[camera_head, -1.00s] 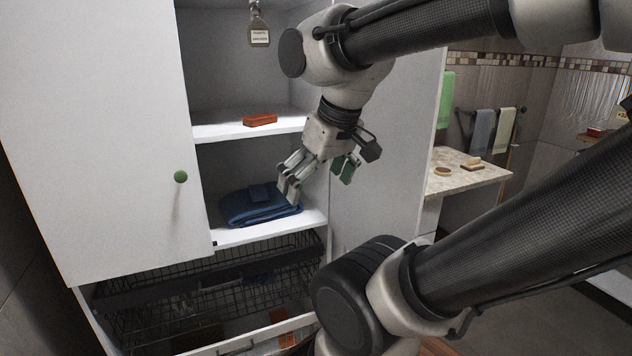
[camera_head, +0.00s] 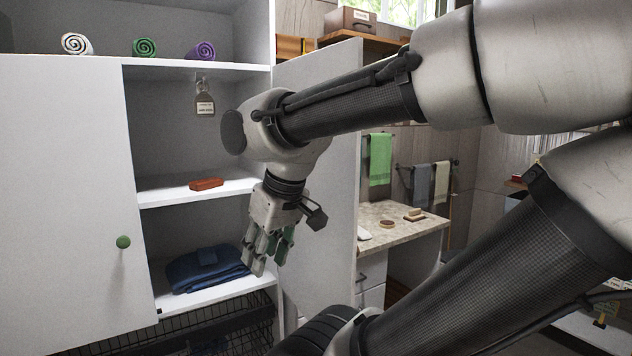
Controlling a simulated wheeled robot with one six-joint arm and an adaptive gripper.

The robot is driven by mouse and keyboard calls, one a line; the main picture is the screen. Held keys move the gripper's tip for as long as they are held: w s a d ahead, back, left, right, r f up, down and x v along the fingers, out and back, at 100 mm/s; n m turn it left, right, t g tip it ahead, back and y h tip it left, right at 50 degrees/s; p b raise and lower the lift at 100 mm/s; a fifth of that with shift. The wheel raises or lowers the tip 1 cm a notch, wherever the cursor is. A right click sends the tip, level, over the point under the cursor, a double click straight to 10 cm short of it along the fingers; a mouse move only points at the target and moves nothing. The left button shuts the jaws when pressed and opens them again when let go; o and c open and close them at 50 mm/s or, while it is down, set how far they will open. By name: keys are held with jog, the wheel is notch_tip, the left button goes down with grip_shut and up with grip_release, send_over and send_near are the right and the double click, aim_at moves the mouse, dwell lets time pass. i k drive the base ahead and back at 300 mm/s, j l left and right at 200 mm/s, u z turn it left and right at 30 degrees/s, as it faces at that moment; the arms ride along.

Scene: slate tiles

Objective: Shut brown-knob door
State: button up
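The tall white cabinet has a shut left door (camera_head: 60,200) with a green knob (camera_head: 123,242). A second white door (camera_head: 335,215) stands wide open at the cabinet's right side. No brown knob shows in this view; much of the open door is hidden behind my arm. My gripper (camera_head: 268,258) points down in front of the cabinet's right edge, close to the open door in the picture. Its fingers are apart with nothing between them. I cannot tell whether it touches the door.
A labelled tag (camera_head: 204,103) hangs inside. A wire basket (camera_head: 215,325) sits below. A stone-topped counter (camera_head: 400,236) stands right of the open door.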

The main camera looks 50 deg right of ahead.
aim_at(319, 273)
jog(key=k+l+u, duration=0.1)
jog(key=k+l, duration=0.55)
jog(key=l, duration=0.65)
jog(key=i+l+u, duration=0.1)
jog(key=l, duration=0.25)
jog(key=i+l+u, duration=0.15)
jog(key=l, duration=0.2)
jog(key=i+l+u, duration=0.1)
jog(key=l, duration=0.3)
jog(key=l+u, duration=0.25)
jog(key=l, duration=0.3)
jog(key=k+l+u, duration=0.1)
jog(key=l+u, duration=0.15)
jog(key=l, duration=0.3)
jog(key=k+l, duration=0.2)
jog(key=l, duration=0.15)
jog(key=k+l+z, duration=0.1)
jog(key=l, duration=0.3)
jog(key=k+l, duration=0.25)
jog(key=l, duration=0.15)
jog(key=j+z, duration=0.05)
